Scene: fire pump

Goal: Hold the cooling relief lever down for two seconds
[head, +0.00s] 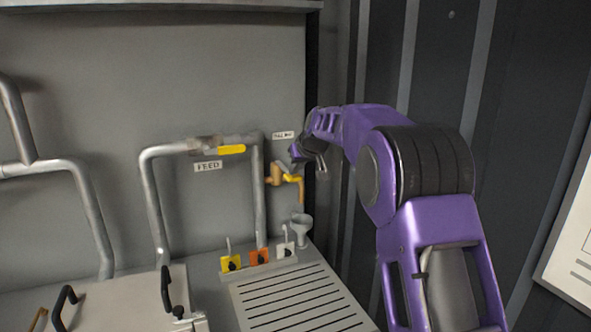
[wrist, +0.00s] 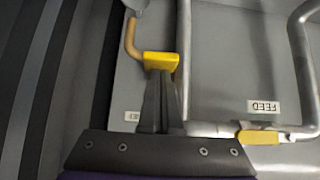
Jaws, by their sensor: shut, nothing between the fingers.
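The cooling relief valve is a small brass fitting (head: 275,176) on the grey wall, with a yellow lever (head: 290,179) and a thin outlet pipe bent down toward a grey funnel (head: 301,223). In the wrist view the yellow lever (wrist: 158,60) lies right at the tips of my gripper (wrist: 160,72), which covers part of it. The fingers are together and hold nothing. In the head view my gripper (head: 319,168) is just above and right of the lever. I cannot tell whether the fingertips touch it.
A feed pipe with a yellow handle (head: 231,149) and a FEED label (head: 208,166) is left of the valve. Yellow, orange and white switches (head: 258,257) stand below, behind a slotted grate (head: 300,300). A dark ribbed wall (head: 440,60) is on the right.

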